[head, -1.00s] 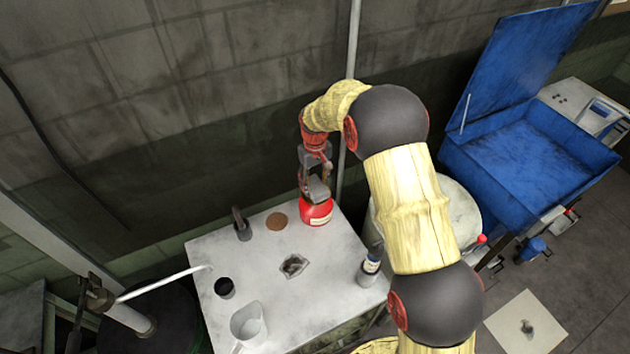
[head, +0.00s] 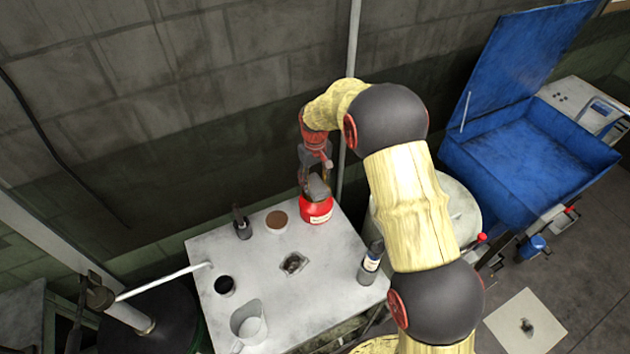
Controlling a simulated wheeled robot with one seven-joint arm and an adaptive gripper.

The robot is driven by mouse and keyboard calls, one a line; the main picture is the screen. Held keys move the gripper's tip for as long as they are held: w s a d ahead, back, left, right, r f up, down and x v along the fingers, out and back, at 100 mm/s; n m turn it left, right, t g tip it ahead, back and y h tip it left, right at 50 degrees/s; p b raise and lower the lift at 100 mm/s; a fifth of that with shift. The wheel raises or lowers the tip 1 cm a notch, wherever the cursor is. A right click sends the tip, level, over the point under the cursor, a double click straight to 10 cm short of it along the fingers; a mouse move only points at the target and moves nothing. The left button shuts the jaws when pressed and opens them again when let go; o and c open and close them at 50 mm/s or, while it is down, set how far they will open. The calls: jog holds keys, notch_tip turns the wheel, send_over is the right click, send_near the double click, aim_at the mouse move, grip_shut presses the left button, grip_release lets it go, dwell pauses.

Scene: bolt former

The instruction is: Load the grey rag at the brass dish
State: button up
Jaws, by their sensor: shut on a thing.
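My gripper (head: 316,180) points down at the back right of the grey table, shut on a grey lump that looks like the grey rag (head: 318,188). The rag is directly over the top of a red can (head: 317,212) with a pale label. Rag and gripper cover the can's top, so I cannot tell whether the rag touches it. I cannot make out a brass dish for certain; one on the can's top would be hidden. A round brown-topped thing (head: 277,221) stands left of the can.
A pale drum (head: 458,215) and an open blue bin (head: 525,160) stand right. The wall is close behind.

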aim_at(315, 183)
jog(key=shift+f+b, duration=0.35)
jog(key=shift+f, duration=0.5)
dwell(0.7)
jog(key=shift+r, duration=0.1)
dwell(0.5)
jog(key=shift+r+p, duration=1.95)
jog(key=shift+r, duration=1.5)
